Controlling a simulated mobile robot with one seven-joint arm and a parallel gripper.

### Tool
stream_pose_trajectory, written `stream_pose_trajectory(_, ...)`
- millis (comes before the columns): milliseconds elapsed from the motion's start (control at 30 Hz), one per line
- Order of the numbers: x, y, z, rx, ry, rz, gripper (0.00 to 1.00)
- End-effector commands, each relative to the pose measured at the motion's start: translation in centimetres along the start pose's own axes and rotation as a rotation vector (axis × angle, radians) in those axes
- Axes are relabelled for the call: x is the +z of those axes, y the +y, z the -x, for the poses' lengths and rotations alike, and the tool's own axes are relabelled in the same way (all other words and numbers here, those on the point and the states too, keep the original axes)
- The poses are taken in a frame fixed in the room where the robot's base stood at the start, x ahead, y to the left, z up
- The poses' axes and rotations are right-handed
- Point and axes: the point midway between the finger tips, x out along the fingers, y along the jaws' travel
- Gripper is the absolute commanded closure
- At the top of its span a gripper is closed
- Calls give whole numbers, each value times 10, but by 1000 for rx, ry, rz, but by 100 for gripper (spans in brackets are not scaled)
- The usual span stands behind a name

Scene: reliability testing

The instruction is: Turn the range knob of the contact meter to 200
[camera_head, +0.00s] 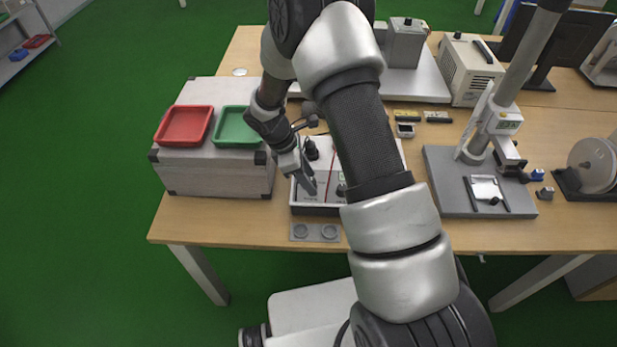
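A box with a white top panel and a dark front (318,209), which looks like the contact meter, lies on the wooden table. A black knob (311,148) stands at its back left. Another small dark part (341,190) shows beside my arm. I cannot tell which one is the range knob, and no scale marks can be read. My gripper (309,186) points down over the left part of the panel. Whether it touches anything is unclear, and its finger gap is too small to judge. My arm hides the right part of the box.
A grey case (215,177) with a red tray (184,125) and a green tray (236,127) stands close on the left. A grey plate with two round recesses (315,232) lies in front. A stand with a column (440,180) is on the right.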

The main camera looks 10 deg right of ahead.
Motion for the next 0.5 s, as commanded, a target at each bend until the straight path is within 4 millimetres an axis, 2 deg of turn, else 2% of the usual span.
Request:
stream_pose_trajectory(267, 0, 0, 2, 1, 0, 0, 56)
stream_pose_trajectory(367, 0, 1, 11, 2, 1, -1, 56)
stream_pose_trajectory(500, 0, 1, 38, 5, 2, 0, 56)
